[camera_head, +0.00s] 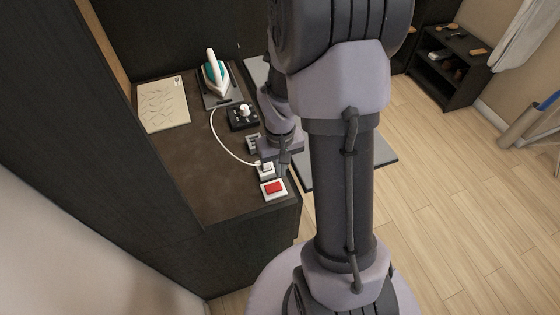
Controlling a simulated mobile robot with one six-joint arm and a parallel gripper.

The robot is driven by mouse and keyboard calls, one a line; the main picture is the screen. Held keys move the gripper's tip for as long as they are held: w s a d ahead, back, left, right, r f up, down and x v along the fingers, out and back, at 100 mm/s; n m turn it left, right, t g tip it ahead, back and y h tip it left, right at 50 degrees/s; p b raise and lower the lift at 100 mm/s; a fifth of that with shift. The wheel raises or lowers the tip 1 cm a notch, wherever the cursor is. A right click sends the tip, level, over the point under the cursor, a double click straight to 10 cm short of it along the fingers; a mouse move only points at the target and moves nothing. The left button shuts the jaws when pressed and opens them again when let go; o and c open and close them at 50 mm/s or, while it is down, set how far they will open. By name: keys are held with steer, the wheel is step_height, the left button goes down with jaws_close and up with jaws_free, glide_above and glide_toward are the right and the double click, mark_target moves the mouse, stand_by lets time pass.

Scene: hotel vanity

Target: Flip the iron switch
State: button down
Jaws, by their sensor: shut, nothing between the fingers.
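A white and teal iron (215,78) stands on a dark plate on the brown vanity top. A white cord runs from near the iron to a small white box (266,170) near the front of the vanity. A red rocker switch in a white frame (273,188) sits just in front of that box. I cannot tell which of these is the iron switch. My gripper (283,167) points down just right of the white box and behind the red switch. It is shut and empty. My arm hides part of the vanity's right side, and whether the fingertips touch anything is unclear.
A black box with a white knob (242,115) and a small grey panel (252,143) lie behind my gripper. A cream patterned board (163,104) lies at the back left. The left middle of the vanity top (205,165) is clear. A dark wall stands left.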

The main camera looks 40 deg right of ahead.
mark_target(280, 184)
step_height(280, 184, down, 5)
steer(key=shift+f+b, duration=0.1)
steer(key=shift+b, duration=0.7)
steer(key=shift+f, duration=0.15)
steer(key=shift+s, duration=0.1)
steer(key=shift+a, duration=0.1)
steer(key=shift+w+a+r, duration=0.25)
steer(key=shift+a+r, duration=0.2)
steer(key=shift+a, duration=0.05)
